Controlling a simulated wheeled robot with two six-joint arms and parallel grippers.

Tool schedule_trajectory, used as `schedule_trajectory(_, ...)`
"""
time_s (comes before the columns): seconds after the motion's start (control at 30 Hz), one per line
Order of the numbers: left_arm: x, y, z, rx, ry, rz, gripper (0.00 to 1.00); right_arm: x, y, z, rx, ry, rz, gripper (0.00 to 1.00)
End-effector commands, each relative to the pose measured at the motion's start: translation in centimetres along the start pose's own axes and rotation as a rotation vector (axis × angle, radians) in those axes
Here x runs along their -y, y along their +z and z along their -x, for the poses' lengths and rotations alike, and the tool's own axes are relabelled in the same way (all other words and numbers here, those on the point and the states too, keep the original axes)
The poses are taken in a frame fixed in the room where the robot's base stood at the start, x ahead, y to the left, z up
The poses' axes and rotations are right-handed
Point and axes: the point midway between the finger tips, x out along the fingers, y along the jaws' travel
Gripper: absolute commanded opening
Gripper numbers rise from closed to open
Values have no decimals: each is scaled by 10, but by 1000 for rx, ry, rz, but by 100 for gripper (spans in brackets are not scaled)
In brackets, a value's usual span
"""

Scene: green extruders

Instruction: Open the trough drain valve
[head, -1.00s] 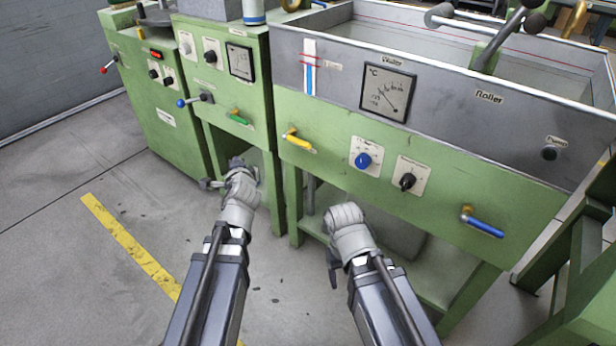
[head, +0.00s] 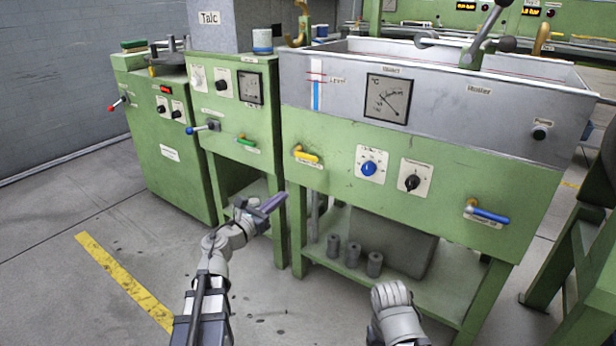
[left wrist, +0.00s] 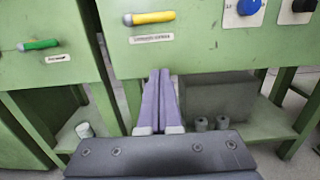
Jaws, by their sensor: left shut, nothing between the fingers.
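The trough (head: 440,95) is a grey metal tank on a green stand. A yellow lever valve (head: 308,155) is on the stand's front left and a blue lever valve (head: 488,214) on its front right; their labels are too small to read. Both levers lie about level. In the left wrist view the yellow lever (left wrist: 153,18) is at the top, above a white label. My left gripper (head: 283,197) is shut and empty, below and left of the yellow lever and apart from it. Its fingers (left wrist: 161,74) point towards the panel below that lever. My right gripper's fingers do not show.
A green-handled lever (head: 247,141) is on the cabinet to the left. A blue knob (head: 369,168) and a black knob (head: 412,182) sit between the levers. Grey cylinders (head: 353,254) stand on the lower shelf (head: 430,290). The floor at the left is clear.

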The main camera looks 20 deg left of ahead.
Motion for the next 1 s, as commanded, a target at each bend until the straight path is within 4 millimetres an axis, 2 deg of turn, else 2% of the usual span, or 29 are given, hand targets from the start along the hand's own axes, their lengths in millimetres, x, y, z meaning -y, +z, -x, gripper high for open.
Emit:
schedule_trajectory(0.3,0,0,0,0,-1,-1,0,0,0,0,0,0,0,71)
schedule_trajectory(0.43,-1,0,-9,0,-2,-1,0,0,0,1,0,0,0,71)
schedule_trajectory(0.57,-1,1,-30,0,-4,0,0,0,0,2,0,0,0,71)
schedule_trajectory(0.93,-1,1,-108,1,-3,0,0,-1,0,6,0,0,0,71)
schedule_trajectory(1.0,0,18,-104,1,0,0,0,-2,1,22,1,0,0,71)
